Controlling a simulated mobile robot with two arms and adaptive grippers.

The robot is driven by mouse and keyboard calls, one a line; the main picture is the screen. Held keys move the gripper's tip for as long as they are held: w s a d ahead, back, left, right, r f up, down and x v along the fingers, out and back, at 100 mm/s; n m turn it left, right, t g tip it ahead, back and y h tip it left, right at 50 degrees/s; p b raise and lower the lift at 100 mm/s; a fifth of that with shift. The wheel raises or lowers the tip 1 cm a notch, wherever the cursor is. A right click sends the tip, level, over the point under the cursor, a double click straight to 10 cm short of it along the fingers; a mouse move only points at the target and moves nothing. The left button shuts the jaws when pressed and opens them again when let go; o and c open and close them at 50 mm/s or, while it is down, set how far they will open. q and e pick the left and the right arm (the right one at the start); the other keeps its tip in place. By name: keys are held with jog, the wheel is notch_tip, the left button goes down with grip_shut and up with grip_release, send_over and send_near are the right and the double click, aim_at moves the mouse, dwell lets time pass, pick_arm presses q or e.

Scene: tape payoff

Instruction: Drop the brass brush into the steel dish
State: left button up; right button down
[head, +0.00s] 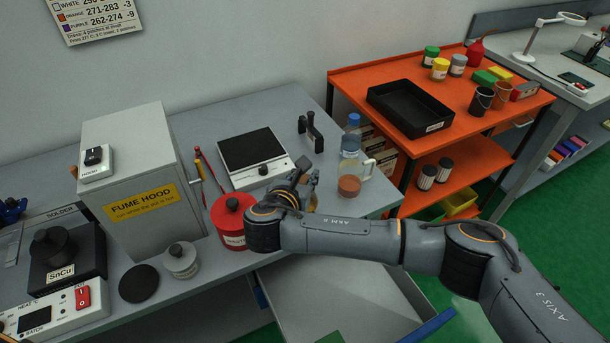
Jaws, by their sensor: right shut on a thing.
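My right gripper (302,188) is over the grey bench, right of the red can, with its arm reaching in from the right. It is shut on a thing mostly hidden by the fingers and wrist. A small tan-brown part (313,202) shows beside the fingers, and I take it for the brass brush. I cannot make out the steel dish; it may be hidden behind my right arm. My left gripper is not in view.
A red can (231,217) stands left of my wrist, close to it. A hotplate (252,157), a black stand (311,131) and a beaker (351,176) stand behind and right. Below my arm is an open drawer (345,295). An orange cart (353,82) stands right.

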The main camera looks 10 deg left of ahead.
jog(key=c, duration=1.1)
grip_release()
jog(key=shift+s, duration=0.1)
jog(key=v, duration=1.1)
jog(key=shift+s+a+r, duration=0.1)
jog(key=shift+s+r, duration=0.1)
jog(key=shift+s, duration=0.15)
